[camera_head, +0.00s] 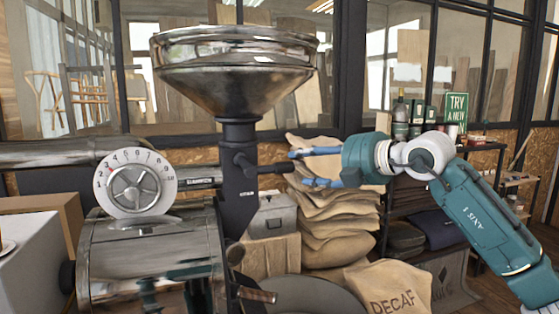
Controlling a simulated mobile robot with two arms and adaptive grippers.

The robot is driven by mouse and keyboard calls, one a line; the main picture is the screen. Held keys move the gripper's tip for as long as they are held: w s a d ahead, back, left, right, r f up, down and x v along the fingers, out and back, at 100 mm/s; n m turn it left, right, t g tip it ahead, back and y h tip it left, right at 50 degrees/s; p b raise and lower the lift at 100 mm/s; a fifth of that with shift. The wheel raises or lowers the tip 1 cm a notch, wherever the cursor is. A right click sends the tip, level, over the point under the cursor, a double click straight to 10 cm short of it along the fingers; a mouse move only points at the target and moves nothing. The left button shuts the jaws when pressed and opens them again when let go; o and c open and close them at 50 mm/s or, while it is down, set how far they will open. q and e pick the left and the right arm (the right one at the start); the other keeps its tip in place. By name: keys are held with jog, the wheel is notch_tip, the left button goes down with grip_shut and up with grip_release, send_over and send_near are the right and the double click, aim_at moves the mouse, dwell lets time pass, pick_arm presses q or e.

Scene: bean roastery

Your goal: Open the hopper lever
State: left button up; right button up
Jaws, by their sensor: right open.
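The hopper (234,75) is a shiny metal funnel on a black neck above the roaster. A short black lever (272,168) sticks out to the right from the dark chute below it. My right gripper (297,168) comes in from the right, with its two blue fingers spread one above the other. Its fingertips are at the lever's free end, which appears to lie level with the gap between them. I see no contact, and the depth between them is hard to tell. My left gripper is not in view.
The roaster drum (150,255) and a numbered dial (135,183) fill the lower left. Behind stand a grey metal box (271,216), stacked burlap sacks (335,222) and a DECAF sack (388,290). A shelf with bottles is behind my right arm.

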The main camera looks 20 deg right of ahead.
aim_at(288, 164)
jog(key=p+x, duration=0.4)
jog(key=x, duration=0.5)
jog(key=shift+w+a+p, duration=0.15)
jog(key=shift+w+p, duration=0.05)
jog(key=shift+p, duration=0.1)
jog(key=shift+f, duration=0.15)
jog(key=shift+c, duration=0.5)
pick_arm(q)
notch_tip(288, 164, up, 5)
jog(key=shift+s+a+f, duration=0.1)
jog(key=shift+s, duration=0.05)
pick_arm(e)
grip_shut()
